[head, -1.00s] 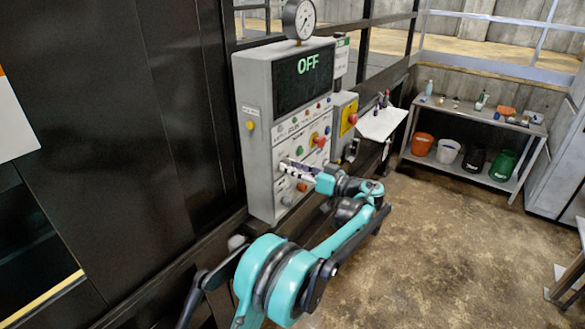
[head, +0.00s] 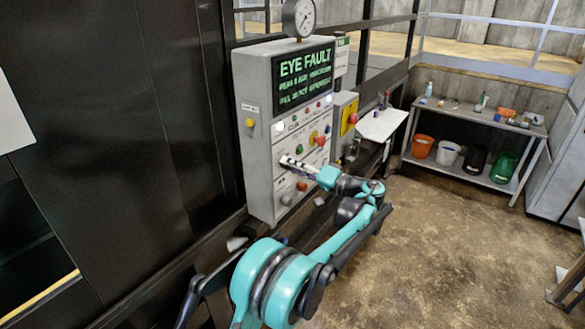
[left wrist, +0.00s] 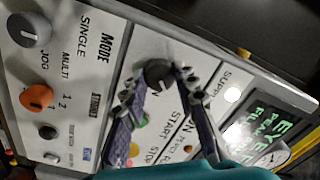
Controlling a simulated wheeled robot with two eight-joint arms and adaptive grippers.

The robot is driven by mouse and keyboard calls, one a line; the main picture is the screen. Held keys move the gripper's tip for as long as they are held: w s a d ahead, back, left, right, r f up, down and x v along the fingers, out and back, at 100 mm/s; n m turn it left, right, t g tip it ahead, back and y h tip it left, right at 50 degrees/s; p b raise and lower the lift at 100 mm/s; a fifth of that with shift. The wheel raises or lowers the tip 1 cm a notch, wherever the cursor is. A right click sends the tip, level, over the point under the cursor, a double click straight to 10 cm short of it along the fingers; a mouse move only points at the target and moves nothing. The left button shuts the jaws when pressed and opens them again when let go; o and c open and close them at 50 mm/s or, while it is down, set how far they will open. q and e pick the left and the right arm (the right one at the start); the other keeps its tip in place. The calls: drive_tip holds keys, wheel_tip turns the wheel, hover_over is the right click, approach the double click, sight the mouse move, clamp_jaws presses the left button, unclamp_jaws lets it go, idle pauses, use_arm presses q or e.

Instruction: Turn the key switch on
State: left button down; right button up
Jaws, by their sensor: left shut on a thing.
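The key switch (left wrist: 158,74) is a dark round knob on the white control panel (left wrist: 75,75), seen in the left wrist view. My left gripper (left wrist: 155,84) has its two fingers on either side of it, shut on it. In the head view my left gripper (head: 286,162) reaches the lower front of the grey control box (head: 257,175) from the right and hides the switch. The box's display (head: 305,78) reads "EYE FAULT" in green, with smaller lines below. A white lamp (left wrist: 232,94) is lit near the word "SUPPLY". My right gripper is not in view.
An orange knob (left wrist: 37,97) and a grey mode knob (left wrist: 30,30) sit on the same panel. A red button (head: 320,140) is above my gripper, and a pressure gauge (head: 299,18) tops the box. A shelf table (head: 480,113) stands at the back right. The floor between is clear.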

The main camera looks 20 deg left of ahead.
use_arm(q)
drive_tip(key=shift+m, duration=1.3)
drive_tip(key=c, duration=1.2)
unclamp_jaws()
drive_tip(key=v, duration=1.2)
